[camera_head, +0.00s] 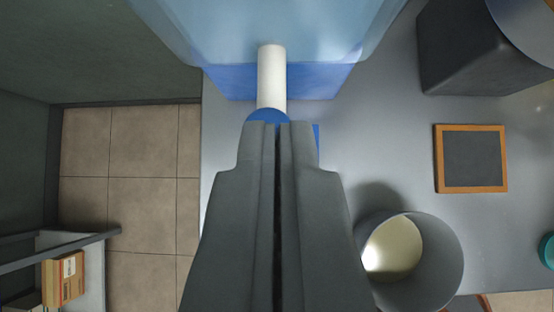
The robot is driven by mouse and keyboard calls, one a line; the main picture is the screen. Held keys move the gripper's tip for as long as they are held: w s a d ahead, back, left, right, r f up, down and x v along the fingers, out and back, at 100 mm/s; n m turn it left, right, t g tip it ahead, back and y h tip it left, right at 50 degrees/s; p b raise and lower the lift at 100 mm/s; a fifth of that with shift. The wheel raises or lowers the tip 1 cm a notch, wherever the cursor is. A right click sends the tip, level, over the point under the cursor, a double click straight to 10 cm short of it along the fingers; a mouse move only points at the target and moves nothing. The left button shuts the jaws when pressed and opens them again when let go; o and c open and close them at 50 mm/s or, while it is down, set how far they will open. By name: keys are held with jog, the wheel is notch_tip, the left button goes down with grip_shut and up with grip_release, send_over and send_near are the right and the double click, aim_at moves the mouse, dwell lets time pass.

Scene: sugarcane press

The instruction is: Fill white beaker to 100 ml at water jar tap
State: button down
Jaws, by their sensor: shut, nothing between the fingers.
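The water jar (280,30) is translucent light blue and stands on a blue base (225,80) at the top of the view. Its tap has a white spout pipe (271,75) pointing towards me, with a blue end (266,115). My gripper (279,124) is shut and empty, with its fingertips at the blue end; I cannot tell whether they touch it. A bit of blue shows just right of the fingers. I see no clear white beaker; the area under my gripper is hidden.
A grey open cylinder (447,262) with a pale lit inside stands right of my gripper. A wood-framed dark slate (470,158) lies on the grey counter (385,150). A dark block (460,50) is at upper right, a teal object (546,250) at the right edge. Tiled floor is left.

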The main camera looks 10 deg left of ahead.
jog(key=x, duration=0.5)
notch_tip(320, 180, down, 3)
jog(key=shift+s+a+r, duration=0.1)
jog(key=shift+s+a, duration=0.05)
jog(key=shift+s, duration=0.05)
jog(key=shift+f, duration=0.4)
